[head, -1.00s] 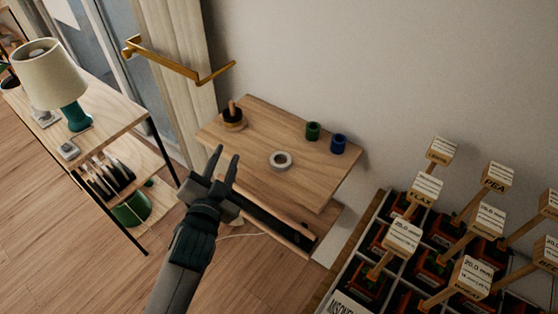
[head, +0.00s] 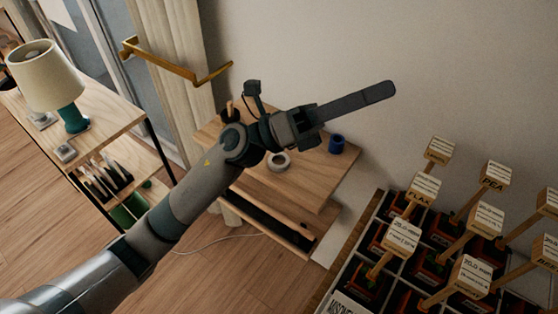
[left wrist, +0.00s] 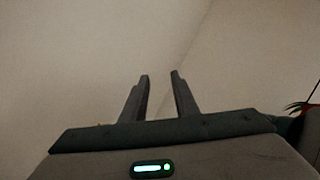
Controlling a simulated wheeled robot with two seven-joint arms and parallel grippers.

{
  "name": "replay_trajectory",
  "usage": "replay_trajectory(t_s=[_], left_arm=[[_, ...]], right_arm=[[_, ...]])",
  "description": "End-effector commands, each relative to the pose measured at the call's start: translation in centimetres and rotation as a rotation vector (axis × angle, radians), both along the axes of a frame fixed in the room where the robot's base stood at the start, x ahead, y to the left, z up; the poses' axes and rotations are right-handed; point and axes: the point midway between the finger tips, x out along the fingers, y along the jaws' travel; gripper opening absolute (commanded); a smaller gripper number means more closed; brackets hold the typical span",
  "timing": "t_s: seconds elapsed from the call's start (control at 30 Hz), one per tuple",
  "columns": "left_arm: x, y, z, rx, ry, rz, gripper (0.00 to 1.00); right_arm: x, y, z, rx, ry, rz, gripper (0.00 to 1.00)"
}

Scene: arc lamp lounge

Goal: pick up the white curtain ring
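The white curtain ring (head: 288,165) lies flat on the small wooden table (head: 318,185) in the head view. My left wrist partly covers its upper edge. My left gripper (head: 388,90) is raised in front of the table and wall, with its fingers pointing right and slightly up in the picture. The fingers overlap in the head view. In the left wrist view the two fingers (left wrist: 160,75) stand apart with nothing between them, and only bare wall is behind them. My right gripper is not in view.
A blue cup (head: 337,144) stands right of the ring. A wooden peg (head: 230,107) rises at the table's back left, partly hidden. A crate of labelled stakes (head: 400,238) is at the right. A gold rail (head: 175,66) and a lamp (head: 45,75) are at the left.

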Motion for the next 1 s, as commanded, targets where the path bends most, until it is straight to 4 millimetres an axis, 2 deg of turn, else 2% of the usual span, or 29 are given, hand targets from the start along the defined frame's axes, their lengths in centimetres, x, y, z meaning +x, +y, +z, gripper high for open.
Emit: replay_trajectory(t_s=[0.1,0.2,0.37,0.5,0.63,0.8,0.9,1.0], left_arm=[[-2.8,-2.6,-2.0,0.182,-0.267,-0.101,0.27],[-4.2,-3.7,-4.9,0.343,-0.477,-0.186,0.27],[-4.1,-3.0,-10.5,0.624,-0.787,-0.326,0.27],[-1.5,0.0,-14.8,0.899,-1.023,-0.449,0.27],[2.5,4.6,-17.1,1.173,-1.195,-0.564,0.27],[7.5,11.0,-17.1,1.494,-1.317,-0.69,0.27],[9.4,13.7,-16.4,1.618,-1.344,-0.739,0.27],[10.3,15.2,-15.9,1.688,-1.352,-0.766,0.27]], right_arm=[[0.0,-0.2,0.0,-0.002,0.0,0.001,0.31],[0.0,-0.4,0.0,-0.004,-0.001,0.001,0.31],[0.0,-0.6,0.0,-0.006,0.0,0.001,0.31],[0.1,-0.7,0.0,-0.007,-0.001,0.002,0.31],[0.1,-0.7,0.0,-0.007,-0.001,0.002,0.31],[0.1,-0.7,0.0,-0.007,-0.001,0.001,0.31],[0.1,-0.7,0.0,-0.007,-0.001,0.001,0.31],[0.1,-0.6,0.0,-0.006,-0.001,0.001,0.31]])
